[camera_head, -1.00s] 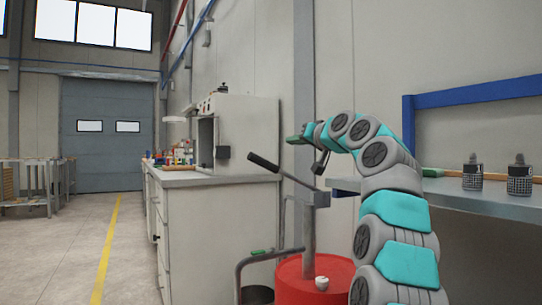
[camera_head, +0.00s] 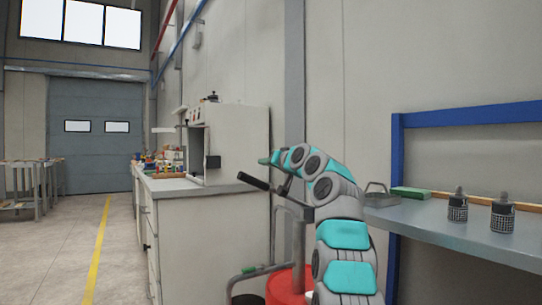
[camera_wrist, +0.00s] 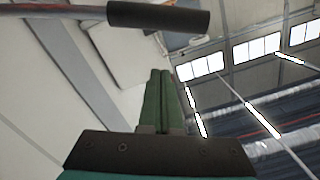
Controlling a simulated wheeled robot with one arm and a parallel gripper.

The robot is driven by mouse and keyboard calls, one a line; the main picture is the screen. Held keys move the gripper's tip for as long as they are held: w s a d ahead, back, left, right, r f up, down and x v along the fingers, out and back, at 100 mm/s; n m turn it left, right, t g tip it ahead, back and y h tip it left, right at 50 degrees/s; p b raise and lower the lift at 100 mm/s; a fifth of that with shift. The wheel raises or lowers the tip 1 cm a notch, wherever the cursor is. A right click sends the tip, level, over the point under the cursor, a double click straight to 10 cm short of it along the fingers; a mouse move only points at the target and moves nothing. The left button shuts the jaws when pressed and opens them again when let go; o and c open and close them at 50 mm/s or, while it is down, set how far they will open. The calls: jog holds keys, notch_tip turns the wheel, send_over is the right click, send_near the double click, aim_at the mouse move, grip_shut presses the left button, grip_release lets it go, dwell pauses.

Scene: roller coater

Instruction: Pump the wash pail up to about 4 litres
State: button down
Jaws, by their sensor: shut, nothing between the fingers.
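The red drum (camera_head: 290,284) stands at the bottom of the head view, partly hidden behind my arm. A grey pump post (camera_head: 299,240) rises from it. The pump lever's black grip (camera_head: 253,181) points up and left; it also crosses the top of the wrist view (camera_wrist: 158,16). A curved spout pipe (camera_head: 234,285) with a green part reaches left. Below it only a dark sliver of a pail (camera_head: 248,299) shows; its water level is hidden. My gripper (camera_head: 266,160) is above the lever grip, apart from it. Its green fingers (camera_wrist: 160,74) are shut and empty.
A grey cabinet bench (camera_head: 195,215) with a boxy machine (camera_head: 235,145) stands behind the pump. The floor (camera_head: 60,265) at left is open.

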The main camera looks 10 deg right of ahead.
jog(key=f, duration=0.1)
jog(key=a+f+b, duration=0.1)
jog(key=f, duration=0.1)
jog(key=shift+a+f+b, duration=0.15)
jog(key=shift+a+b, duration=0.2)
jog(key=shift+b, duration=0.05)
jog(key=shift+f, duration=0.1)
